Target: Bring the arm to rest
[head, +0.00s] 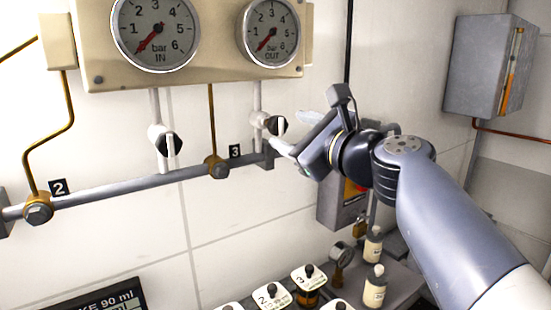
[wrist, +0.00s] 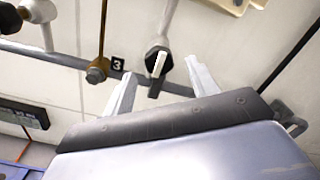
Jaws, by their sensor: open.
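My gripper (head: 291,133) is raised in front of the wall pipe, at the right valve below the OUT gauge. In the wrist view its two pale fingers (wrist: 160,85) stand apart, with a black valve knob with a white lever (wrist: 157,62) showing between and beyond them. The fingers hold nothing that I can see. I cannot tell whether a finger touches the lever. My arm reaches in from the lower right of the head view.
The IN gauge (head: 154,29) and OUT gauge (head: 270,30) sit on a beige panel. Another valve (head: 167,142) is left of my gripper. A grey box (head: 489,65) hangs at the right. Below stand bottles (head: 374,287) and numbered white-topped items (head: 271,296).

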